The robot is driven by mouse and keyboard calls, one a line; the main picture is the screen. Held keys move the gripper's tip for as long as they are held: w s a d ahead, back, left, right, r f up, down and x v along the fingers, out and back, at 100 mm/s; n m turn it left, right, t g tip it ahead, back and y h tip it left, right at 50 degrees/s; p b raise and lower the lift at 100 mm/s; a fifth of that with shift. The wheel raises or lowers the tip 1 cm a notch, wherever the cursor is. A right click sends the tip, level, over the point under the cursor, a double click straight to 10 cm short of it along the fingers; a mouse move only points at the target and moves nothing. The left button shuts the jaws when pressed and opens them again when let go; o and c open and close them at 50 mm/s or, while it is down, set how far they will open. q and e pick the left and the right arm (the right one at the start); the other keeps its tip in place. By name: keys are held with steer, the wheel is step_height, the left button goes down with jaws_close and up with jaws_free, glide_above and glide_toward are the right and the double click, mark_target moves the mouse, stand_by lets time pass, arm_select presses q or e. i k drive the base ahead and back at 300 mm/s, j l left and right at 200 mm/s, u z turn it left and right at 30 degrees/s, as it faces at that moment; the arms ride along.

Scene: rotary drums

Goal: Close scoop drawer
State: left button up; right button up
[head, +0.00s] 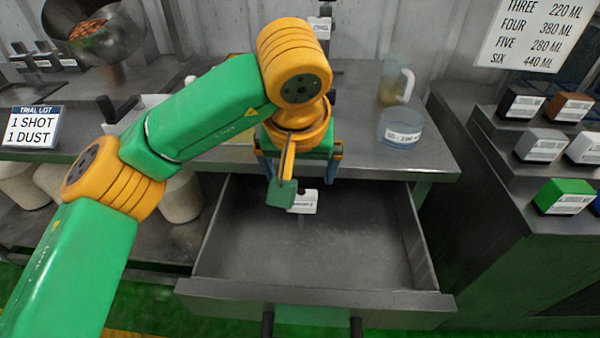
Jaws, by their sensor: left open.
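The drawer (315,297) under the workbench is pulled out. Its grey interior (330,245) looks empty apart from a small white labelled card (303,201) near the back, partly behind my arm; its print is too small to read. Two dark handle posts (267,324) stick out from the drawer front at the bottom edge of the picture. My left gripper (300,172) is open above the back part of the drawer, by the bench edge, and holds nothing that I can see. My left wrist hides part of the bench edge. My right gripper is out of view.
On the bench (375,165) stand a clear jug (396,85) and a round labelled container (400,128). At right, a stepped rack holds coloured blocks (565,196). At left are a drum (95,30), a trial lot sign (30,127) and pale tubs (180,197) below.

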mark_target(362, 260)
steer(key=k+j, duration=0.3)
steer(key=k, duration=0.15)
steer(key=k+j, duration=0.3)
steer(key=k, duration=0.15)
